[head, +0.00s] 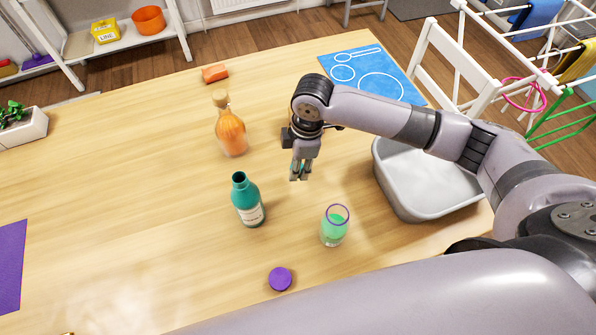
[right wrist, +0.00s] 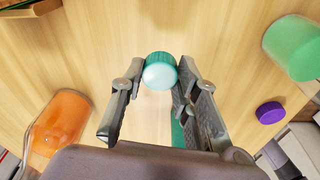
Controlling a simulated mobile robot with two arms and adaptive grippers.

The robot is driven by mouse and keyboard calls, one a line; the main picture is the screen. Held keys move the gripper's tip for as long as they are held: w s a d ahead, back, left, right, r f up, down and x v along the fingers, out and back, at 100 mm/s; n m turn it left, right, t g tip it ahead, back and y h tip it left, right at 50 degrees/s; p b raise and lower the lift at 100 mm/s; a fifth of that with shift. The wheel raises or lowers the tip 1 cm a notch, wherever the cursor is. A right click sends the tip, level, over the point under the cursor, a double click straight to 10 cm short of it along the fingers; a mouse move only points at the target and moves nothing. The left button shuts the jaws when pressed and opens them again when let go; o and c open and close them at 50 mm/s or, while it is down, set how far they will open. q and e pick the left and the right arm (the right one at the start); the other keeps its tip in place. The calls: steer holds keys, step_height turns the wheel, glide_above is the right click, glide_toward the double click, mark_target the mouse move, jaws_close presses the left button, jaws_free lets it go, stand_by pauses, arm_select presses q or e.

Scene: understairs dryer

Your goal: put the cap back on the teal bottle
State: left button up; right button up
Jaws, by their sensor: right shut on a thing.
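The teal bottle (head: 248,203) stands upright and uncapped on the wooden table, its dark open mouth showing at the top. My right gripper (head: 299,174) is above the table, to the right of the bottle and apart from it. In the right wrist view, my right gripper (right wrist: 160,72) is shut on a small teal cap (right wrist: 160,73) with a pale face, held between the fingertips. A strip of the teal bottle (right wrist: 177,131) shows there behind the right finger; the rest is hidden. My left gripper is not in view.
An orange bottle with a cork (head: 232,135) stands behind the teal bottle. A grey basin (head: 405,200) is at right, a blue mat (head: 362,72) at the back. The table's left side is mostly clear.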

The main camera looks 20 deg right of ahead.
step_height(320, 180, up, 15)
steer(key=shift+r, duration=0.1)
stand_by(0.3)
